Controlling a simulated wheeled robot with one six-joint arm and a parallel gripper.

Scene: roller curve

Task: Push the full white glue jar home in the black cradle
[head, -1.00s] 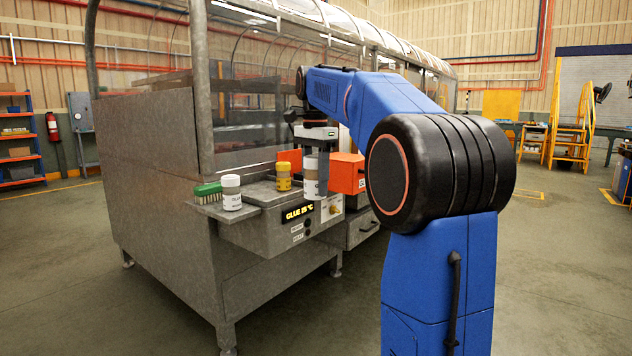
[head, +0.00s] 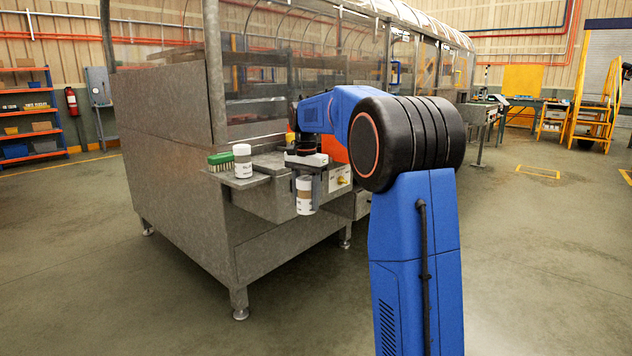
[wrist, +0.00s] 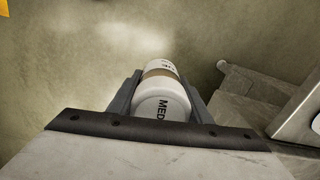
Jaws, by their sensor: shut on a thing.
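My gripper (head: 305,172) is shut on a white jar with a tan band (head: 304,202). In the wrist view, the same jar (wrist: 158,103) lies between both fingers, with dark letters "MED" on its near part. It hangs in front of the machine's shelf, with bare floor behind it in the wrist view. Another white jar with a lettered label (head: 242,162) stands upright on the shelf, apart from my gripper. I cannot tell from its look whether either jar is full. I cannot make out the black cradle; my arm hides part of the shelf.
A green brush (head: 221,161) lies on the metal shelf (head: 240,181), left of the standing jar. The machine's clear guard rises behind the shelf. An orange block (head: 333,149) shows behind my gripper. The floor in front is clear.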

